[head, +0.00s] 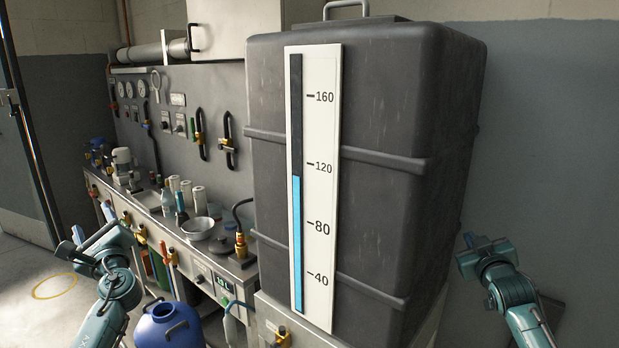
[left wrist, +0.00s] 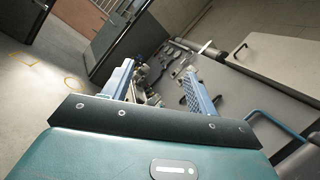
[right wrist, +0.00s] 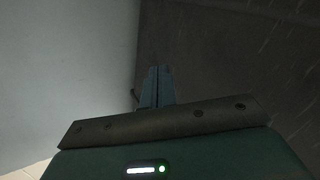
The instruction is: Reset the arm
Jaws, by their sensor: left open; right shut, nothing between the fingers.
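My left gripper (head: 92,248) is raised at the lower left of the head view, in front of the workbench and apart from it. In the left wrist view its two blue fingers (left wrist: 155,85) are wide apart with nothing between them. My right gripper (head: 474,246) is raised at the right of the head view, beside the large dark tank (head: 400,120). In the right wrist view its fingers (right wrist: 158,86) are together and empty. I cannot tell how close they are to the tank.
The tank carries a level gauge (head: 322,200) with a blue column near 115. A workbench (head: 150,215) with bottles and a bowl (head: 198,228) stands left of it. A blue container (head: 168,328) is at the bottom. Open floor (head: 50,310) lies at the left.

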